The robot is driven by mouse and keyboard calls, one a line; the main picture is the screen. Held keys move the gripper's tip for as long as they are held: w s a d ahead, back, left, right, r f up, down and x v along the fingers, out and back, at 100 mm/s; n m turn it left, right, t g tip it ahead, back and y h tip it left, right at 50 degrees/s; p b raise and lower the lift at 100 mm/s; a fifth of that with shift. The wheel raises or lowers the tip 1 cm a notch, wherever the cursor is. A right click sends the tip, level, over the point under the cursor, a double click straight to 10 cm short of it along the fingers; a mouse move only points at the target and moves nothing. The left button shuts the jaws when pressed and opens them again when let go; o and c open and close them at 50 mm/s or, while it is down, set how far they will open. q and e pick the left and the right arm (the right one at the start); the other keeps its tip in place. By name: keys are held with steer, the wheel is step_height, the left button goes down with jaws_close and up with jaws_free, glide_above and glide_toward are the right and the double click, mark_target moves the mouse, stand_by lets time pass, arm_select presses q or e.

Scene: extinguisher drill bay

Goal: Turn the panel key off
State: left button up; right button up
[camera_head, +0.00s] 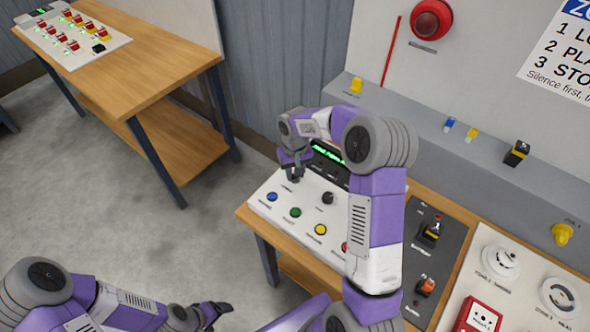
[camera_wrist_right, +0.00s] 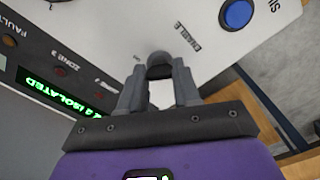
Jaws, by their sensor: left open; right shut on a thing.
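The white control panel (camera_head: 262,207) sits on the wooden table, partly hidden by my right arm. My right gripper (camera_head: 293,177) is over its far left part. In the right wrist view, my right gripper (camera_wrist_right: 159,82) is shut on a dark, rounded key (camera_wrist_right: 159,62) beside a label that seems to read "ENABLE". The key's exact angle cannot be told. A black knob (camera_head: 327,198) stands on the panel, apart from the gripper. My left gripper (camera_head: 217,311) is open and empty at the bottom, over the floor.
The panel has blue (camera_head: 271,197), green (camera_head: 295,212) and yellow (camera_head: 320,230) buttons. A green-lit display (camera_head: 326,152) is behind it. A dark switch plate (camera_head: 436,258) and white detectors (camera_head: 498,262) lie to the right. Another table (camera_head: 150,70) stands at upper left, with open floor between.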

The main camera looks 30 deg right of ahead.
steer(key=n, duration=0.3)
steer(key=shift+r+n+p, duration=0.1)
steer(key=shift+n+p, duration=0.7)
steer(key=shift+n, duration=1.2)
steer(key=o, duration=1.1)
steer(key=shift+c, duration=0.2)
step_height(320, 180, up, 8)
steer(key=shift+f+p, duration=0.25)
steer(key=shift+p, duration=0.05)
